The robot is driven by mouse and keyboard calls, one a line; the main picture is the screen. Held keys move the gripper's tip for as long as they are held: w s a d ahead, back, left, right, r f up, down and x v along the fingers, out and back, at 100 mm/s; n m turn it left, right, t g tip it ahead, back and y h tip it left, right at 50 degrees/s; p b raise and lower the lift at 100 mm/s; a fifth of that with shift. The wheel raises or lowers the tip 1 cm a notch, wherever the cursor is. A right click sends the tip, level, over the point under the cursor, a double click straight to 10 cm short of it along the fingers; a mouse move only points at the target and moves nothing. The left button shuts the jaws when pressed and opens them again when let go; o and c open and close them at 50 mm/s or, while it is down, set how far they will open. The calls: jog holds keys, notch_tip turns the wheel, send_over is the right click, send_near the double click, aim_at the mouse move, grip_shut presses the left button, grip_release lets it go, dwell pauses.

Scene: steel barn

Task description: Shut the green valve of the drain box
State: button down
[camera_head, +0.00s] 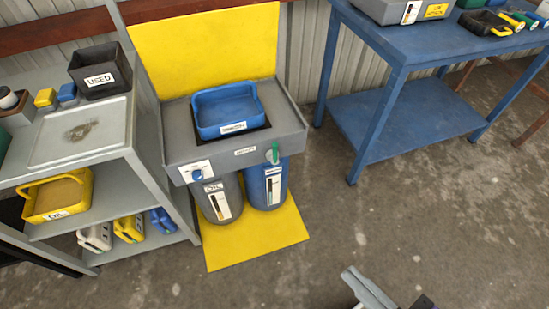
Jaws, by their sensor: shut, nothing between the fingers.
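The drain box (290,126) is a grey unit standing in front of a yellow back panel. The green valve (274,154) is a small handle on the right of its front face, and it stands roughly upright. A blue knob (197,174) on a white plate sits on the left of the same face. A grey drum (213,203) and a blue drum (258,189) stand under the box. My gripper (352,276) shows at the bottom edge, shut and empty, low and well to the right of the valve. Most of my arm is out of view.
A blue tray (213,97) sits on the drain box. A grey shelf unit (110,150) with a yellow tray (35,216) and containers stands at left. A blue workbench (425,50) stands at upper right. A yellow mat (285,228) lies under the drums. The concrete floor at right is clear.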

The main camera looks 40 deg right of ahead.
jog(key=w+a+f+n+t+b, duration=0.1)
jog(key=w+f+n+t+b, duration=0.15)
jog(key=w+f+b, duration=0.7)
jog(key=w+f+n+t+b, duration=0.1)
jog(key=w+f+n+b, duration=0.35)
jog(key=w, duration=0.75)
jog(key=w+d+f+n+h+b, duration=0.2)
jog(key=w+f+n+h, duration=0.1)
jog(key=w, duration=0.3)
jog(key=w+d+f+n+g+h+b, duration=0.1)
jog(key=w+d+f+n+h+b, duration=0.1)
jog(key=w+d+f+n+b, duration=0.1)
jog(key=w+f+n, duration=0.1)
jog(key=w+f, duration=0.1)
jog(key=w, duration=0.1)
jog(key=shift+w+d+f+h, duration=0.15)
jog(key=shift+w+d+h, duration=0.15)
jog(key=shift+w+h, duration=0.1)
jog(key=shift+w+g, duration=0.1)
jog(key=shift+g, duration=0.15)
